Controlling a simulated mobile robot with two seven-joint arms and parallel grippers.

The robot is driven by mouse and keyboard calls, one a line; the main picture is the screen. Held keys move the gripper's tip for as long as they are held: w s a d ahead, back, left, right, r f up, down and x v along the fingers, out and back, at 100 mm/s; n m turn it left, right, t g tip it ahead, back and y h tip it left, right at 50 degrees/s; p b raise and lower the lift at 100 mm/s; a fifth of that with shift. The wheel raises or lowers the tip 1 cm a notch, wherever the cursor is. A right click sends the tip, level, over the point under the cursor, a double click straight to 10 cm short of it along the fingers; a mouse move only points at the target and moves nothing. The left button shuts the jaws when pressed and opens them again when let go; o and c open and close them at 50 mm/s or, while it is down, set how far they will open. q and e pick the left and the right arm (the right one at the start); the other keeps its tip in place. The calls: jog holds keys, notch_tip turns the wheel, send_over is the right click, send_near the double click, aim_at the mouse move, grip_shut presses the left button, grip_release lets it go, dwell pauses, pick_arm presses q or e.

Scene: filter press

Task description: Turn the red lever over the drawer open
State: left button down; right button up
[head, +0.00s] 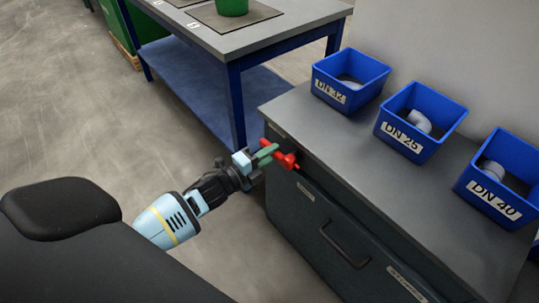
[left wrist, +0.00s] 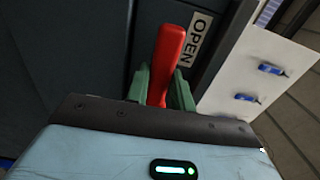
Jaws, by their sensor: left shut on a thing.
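The red lever (head: 281,157) sits at the upper front edge of the dark drawer cabinet, above the drawer (head: 345,245). In the left wrist view the lever (left wrist: 172,52) stands between the green fingers, its far end close to an OPEN label (left wrist: 198,38). My left gripper (head: 265,154) is shut on the lever; its fingers (left wrist: 161,88) lie on both sides of it in the left wrist view. The drawer front with its dark handle (head: 345,246) looks closed. My right gripper is not in view.
Blue bins labelled DN 32 (head: 333,95), DN 25 (head: 395,146) and DN 40 (head: 482,196) stand on the grey cabinet top (head: 350,150). A blue-legged table (head: 235,105) stands behind, close to the cabinet. The floor (head: 80,130) at left is clear.

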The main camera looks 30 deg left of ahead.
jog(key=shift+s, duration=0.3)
pick_arm(q)
jog(key=c, duration=1.2)
grip_release()
jog(key=shift+r, duration=0.1)
jog(key=p+v, duration=0.1)
jog(key=v, duration=0.7)
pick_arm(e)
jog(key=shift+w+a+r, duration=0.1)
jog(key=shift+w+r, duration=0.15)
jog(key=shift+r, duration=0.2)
pick_arm(q)
jog(key=shift+w, duration=0.1)
